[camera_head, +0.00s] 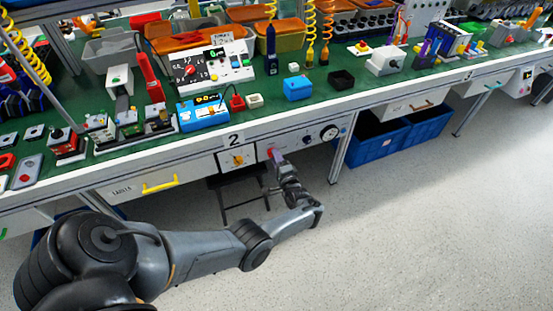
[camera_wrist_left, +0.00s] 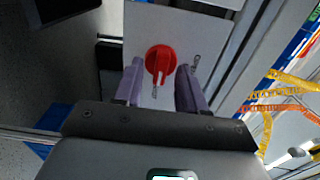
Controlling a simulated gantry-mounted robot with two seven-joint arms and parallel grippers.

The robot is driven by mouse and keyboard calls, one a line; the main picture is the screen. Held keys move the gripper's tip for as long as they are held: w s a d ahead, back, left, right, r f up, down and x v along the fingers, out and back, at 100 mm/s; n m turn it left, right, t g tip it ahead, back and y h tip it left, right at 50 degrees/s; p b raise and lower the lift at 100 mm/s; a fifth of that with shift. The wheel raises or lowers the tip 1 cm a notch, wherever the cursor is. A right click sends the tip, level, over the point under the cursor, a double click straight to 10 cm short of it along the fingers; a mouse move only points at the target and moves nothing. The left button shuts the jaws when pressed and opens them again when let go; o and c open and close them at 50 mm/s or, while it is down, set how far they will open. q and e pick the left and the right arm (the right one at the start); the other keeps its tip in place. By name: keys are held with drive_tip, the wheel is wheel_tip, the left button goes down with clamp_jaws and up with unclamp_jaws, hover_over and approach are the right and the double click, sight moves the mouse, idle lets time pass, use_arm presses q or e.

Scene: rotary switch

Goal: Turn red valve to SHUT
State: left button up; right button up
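The red valve (camera_wrist_left: 160,60) is a round knob with a raised handle, mounted on a pale panel (camera_wrist_left: 197,25) in the left wrist view. In the head view a small bit of its red (camera_head: 269,152) shows on the bench's front panel, mostly hidden by my gripper. My left gripper (camera_head: 274,157) is at the panel in front of the valve. In the wrist view its two purple-grey fingers (camera_wrist_left: 159,80) are apart, one on each side of the knob, with gaps visible. Whether the tips reach past the knob's face is unclear. No SHUT mark is readable. My right gripper is not in view.
Left of the valve are a panel with a yellow rotary knob (camera_head: 237,160) and a drawer with a yellow handle (camera_head: 160,184). A round gauge (camera_head: 329,132) sits to the right. The green bench top (camera_head: 330,105) above is crowded. Blue bins (camera_head: 380,140) stand below.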

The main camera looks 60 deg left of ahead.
use_arm(q)
drive_tip(key=s+d+p, duration=0.1)
drive_tip(key=d+p, duration=0.1)
drive_tip(key=d, duration=0.8)
drive_tip(key=shift+s+d, duration=0.35)
drive_tip(key=shift+s, duration=0.05)
drive_tip(key=shift+s+f, duration=0.1)
